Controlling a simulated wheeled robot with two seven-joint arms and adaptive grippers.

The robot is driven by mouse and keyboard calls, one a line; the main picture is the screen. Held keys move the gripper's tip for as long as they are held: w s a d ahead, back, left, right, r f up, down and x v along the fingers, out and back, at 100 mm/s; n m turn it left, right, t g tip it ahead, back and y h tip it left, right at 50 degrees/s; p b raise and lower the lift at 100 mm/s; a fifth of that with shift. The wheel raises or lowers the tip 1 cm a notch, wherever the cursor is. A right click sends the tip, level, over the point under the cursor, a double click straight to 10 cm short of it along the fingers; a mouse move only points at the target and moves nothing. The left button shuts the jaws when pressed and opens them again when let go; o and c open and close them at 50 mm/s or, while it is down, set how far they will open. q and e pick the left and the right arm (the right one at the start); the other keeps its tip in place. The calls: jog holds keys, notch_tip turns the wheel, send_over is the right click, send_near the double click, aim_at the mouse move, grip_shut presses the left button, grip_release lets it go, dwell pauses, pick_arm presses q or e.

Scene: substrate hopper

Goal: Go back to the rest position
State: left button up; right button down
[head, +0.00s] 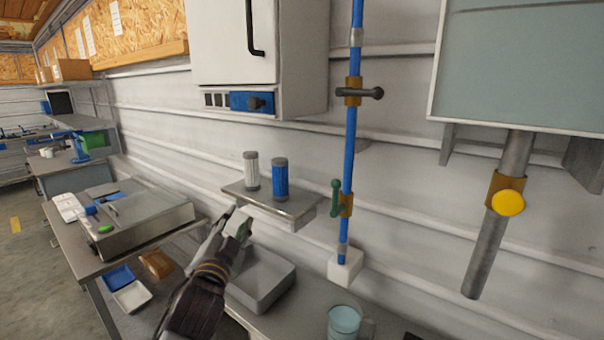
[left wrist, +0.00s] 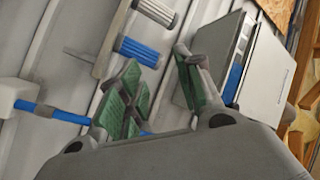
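My left gripper (head: 237,222) is in the head view, raised in front of the wall shelf and above a grey basin. In the left wrist view its two green-padded fingers (left wrist: 157,70) stand apart with nothing held between them. My right gripper is in neither view.
A small wall shelf (head: 305,209) holds a white cylinder (head: 251,171) and a blue cylinder (head: 280,179). A blue vertical pipe (head: 350,150) with valves runs beside it. The grey basin (head: 262,283) and a clear bluish beaker (head: 343,322) are below. A grey hopper (head: 525,65) hangs at right.

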pick_arm(q)
jog(key=s+a+f+n+g+y, duration=0.1)
jog(key=s+a+f+n+g, duration=0.15)
jog(key=f, duration=0.45)
jog(key=s+a+f+n+g, duration=0.1)
jog(key=s+f+g, duration=0.2)
jog(key=f, duration=0.5)
jog(key=s+a+f+n+g+y, duration=0.1)
jog(key=s+f+g, duration=0.2)
jog(key=f, duration=0.4)
jog(key=s+a+f+n+g+h, duration=0.1)
jog(key=s+f+g, duration=0.3)
jog(key=s+f, duration=0.4)
jog(key=s+a+f+n+g, duration=0.15)
jog(key=s+f+g, duration=0.35)
jog(key=s, duration=0.6)
notch_tip(320, 180, down, 34)
jog(key=s, duration=0.3)
jog(key=s+a+f+g, duration=0.1)
jog(key=s+a+f, duration=0.2)
jog(key=s+f, duration=1.7)
jog(key=shift+s+a+f, duration=0.15)
jog(key=shift+s+f, duration=0.05)
jog(key=shift+s, duration=0.8)
